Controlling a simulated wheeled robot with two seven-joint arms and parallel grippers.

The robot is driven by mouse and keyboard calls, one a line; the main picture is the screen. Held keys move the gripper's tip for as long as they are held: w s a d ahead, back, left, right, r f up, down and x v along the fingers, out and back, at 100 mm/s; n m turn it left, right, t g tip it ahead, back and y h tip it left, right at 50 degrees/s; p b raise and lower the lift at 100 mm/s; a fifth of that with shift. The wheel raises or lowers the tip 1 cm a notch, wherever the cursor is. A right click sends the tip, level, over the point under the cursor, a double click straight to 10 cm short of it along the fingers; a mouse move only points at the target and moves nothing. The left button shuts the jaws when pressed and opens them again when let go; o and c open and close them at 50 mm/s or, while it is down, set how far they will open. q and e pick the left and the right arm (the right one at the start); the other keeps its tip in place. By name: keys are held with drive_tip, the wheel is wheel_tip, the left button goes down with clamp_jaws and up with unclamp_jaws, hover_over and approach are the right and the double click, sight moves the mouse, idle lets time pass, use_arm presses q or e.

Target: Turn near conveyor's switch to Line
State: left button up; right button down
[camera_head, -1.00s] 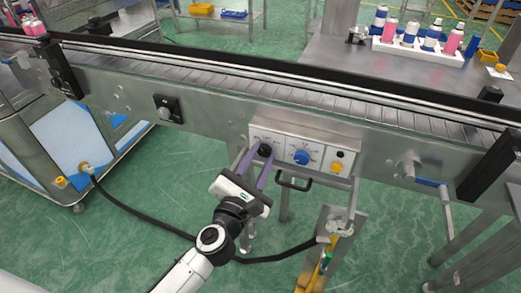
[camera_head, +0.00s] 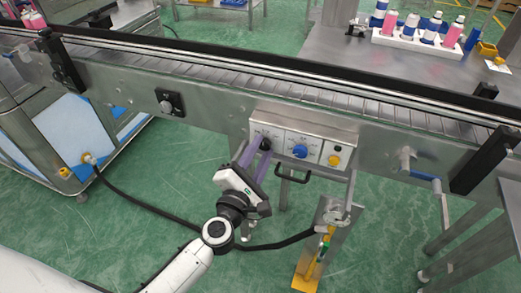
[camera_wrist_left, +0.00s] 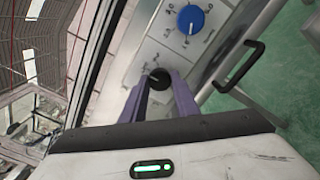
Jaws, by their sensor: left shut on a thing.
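The near conveyor (camera_head: 210,113) carries a control box (camera_head: 318,128) on its front side. The box has a black switch knob (camera_head: 265,144) at its left, a blue dial (camera_head: 300,151) in the middle and a yellow button (camera_head: 334,160) at its right. My left gripper (camera_head: 260,150) is shut on the black knob, its purple fingers on either side of it. In the left wrist view the black knob (camera_wrist_left: 159,76) sits between the fingertips, below the blue dial (camera_wrist_left: 190,19). The labels around the knob are too small to read. My right gripper is out of view.
A black handle (camera_head: 293,177) sticks out below the control box. A black cable (camera_head: 140,215) runs to a yellow-marked floor post (camera_head: 312,258). A white rack (camera_head: 415,40) of pink and blue cans stands on the bench behind the belt.

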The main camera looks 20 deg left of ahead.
use_arm(q)
drive_tip(key=o, duration=1.1)
drive_tip(key=shift+c, duration=0.2)
drive_tip(key=s+b, duration=0.1)
drive_tip(key=s, duration=0.9)
drive_tip(key=shift+s+a, duration=0.15)
drive_tip(key=shift+a, duration=0.05)
